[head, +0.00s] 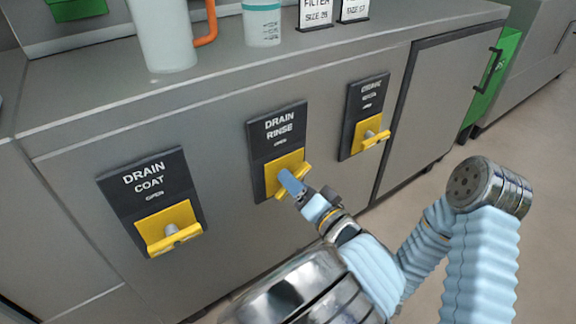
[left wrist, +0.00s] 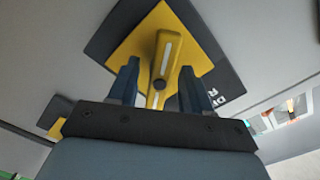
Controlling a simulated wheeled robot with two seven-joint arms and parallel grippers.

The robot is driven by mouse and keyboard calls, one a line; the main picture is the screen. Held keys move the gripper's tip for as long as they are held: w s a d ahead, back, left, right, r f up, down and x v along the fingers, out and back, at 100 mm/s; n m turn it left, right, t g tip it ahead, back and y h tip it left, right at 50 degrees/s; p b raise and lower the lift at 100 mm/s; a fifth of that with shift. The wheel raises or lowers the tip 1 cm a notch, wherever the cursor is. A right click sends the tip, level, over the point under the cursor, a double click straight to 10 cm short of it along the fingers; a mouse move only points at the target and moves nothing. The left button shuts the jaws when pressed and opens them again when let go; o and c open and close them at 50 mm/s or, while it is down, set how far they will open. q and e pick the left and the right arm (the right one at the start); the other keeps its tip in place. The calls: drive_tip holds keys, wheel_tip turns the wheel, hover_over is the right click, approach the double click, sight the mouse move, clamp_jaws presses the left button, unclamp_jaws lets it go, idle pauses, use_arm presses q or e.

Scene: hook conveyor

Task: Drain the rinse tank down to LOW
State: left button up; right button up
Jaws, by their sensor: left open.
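The DRAIN RINSE valve has a dark plate (head: 279,130) with a yellow square and a yellow bar handle (head: 305,180) on the grey cabinet front. My left gripper (head: 292,184) is at this handle and partly covers it. In the left wrist view the yellow handle (left wrist: 164,68) with a pale stripe lies between the two spread fingers of the open left gripper (left wrist: 160,88). A gap shows on each side near the fingertips. The right gripper is not in view. The rinse tank's level cannot be read here.
The DRAIN COAT valve (head: 170,229) is to the left and another yellow-handled valve (head: 371,137) to the right. Open floor lies at right.

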use_arm(q)
drive_tip(key=shift+w+a, duration=0.3)
drive_tip(key=shift+w, duration=0.15)
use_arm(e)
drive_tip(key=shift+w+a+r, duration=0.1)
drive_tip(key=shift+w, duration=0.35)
use_arm(q)
drive_tip(key=shift+c, duration=0.2)
clamp_jaws()
